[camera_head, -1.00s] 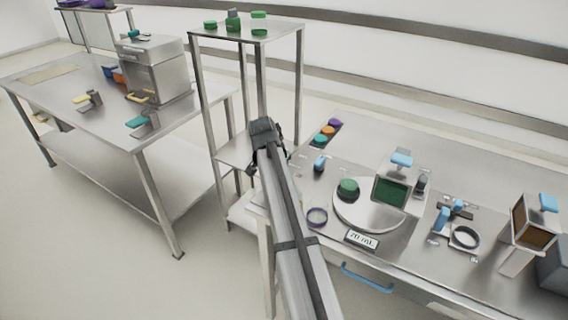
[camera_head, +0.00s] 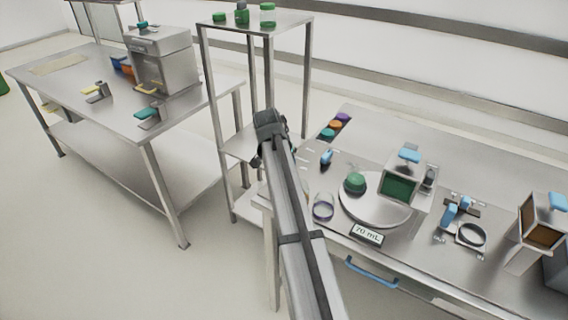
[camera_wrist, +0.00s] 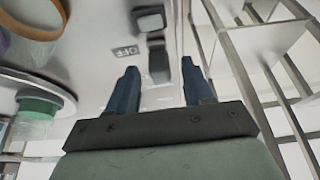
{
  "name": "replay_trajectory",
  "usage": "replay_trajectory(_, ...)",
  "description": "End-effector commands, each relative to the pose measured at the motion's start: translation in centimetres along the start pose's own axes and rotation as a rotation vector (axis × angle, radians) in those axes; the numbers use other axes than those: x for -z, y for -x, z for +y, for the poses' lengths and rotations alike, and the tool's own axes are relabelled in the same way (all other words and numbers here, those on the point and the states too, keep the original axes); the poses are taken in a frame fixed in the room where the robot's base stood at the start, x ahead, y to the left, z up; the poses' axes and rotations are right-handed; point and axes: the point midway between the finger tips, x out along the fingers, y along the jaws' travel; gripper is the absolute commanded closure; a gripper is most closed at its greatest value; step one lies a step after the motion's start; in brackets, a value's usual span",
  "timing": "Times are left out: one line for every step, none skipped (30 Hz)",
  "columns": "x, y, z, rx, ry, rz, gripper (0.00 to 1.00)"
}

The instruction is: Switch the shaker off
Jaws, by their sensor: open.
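The round pale platform (camera_head: 350,210), which I take to be the shaker, carries a green-lidded jar (camera_head: 355,182); the platform (camera_wrist: 18,82) and jar (camera_wrist: 38,108) also show in the wrist view. A small blue-topped switch (camera_head: 326,157) stands on the bench behind and left of it. In the wrist view a dark switch lever (camera_wrist: 158,64) stands beside an "OFF" label (camera_wrist: 126,51). My gripper (camera_wrist: 160,85) is open and empty, and the lever appears between its fingers; I cannot tell whether they touch it. In the head view my gripper is largely hidden by my arm.
A tall metal rack (camera_head: 207,100) stands close to the left of the bench. A "70 mL" display (camera_head: 367,234), a clear cup with a purple ring (camera_head: 322,207) and a green-screened box (camera_head: 398,190) surround the platform. Another bench (camera_head: 90,115) is at the left.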

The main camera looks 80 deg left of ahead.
Motion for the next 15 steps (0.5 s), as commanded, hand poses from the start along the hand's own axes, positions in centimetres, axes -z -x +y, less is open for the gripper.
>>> replay_trajectory(0.0,0.7,0.0,0.001,0.000,0.001,0.49)
replay_trajectory(0.0,1.1,0.0,0.001,0.000,0.001,0.49)
replay_trajectory(-0.1,1.7,0.0,0.001,0.000,0.001,0.49)
replay_trajectory(-0.1,2.3,0.0,0.001,0.000,0.001,0.49)
replay_trajectory(0.0,2.9,0.0,0.002,0.000,0.002,0.49)
replay_trajectory(0.0,3.7,0.0,0.001,0.000,0.002,0.49)
replay_trajectory(0.0,4.3,0.0,0.001,0.000,0.001,0.49)
replay_trajectory(0.0,4.8,0.0,0.001,0.000,0.001,0.49)
replay_trajectory(0.0,5.7,0.0,0.002,0.000,0.002,0.49)
replay_trajectory(0.0,6.3,0.0,0.001,0.000,0.002,0.49)
replay_trajectory(0.0,6.9,0.0,0.001,0.000,0.001,0.49)
replay_trajectory(0.0,7.6,0.0,0.001,0.000,0.001,0.49)
replay_trajectory(0.0,8.2,0.0,0.001,0.000,0.001,0.49)
replay_trajectory(0.0,8.7,0.0,0.001,0.000,0.001,0.49)
replay_trajectory(0.0,9.4,0.0,0.001,0.000,0.001,0.49)
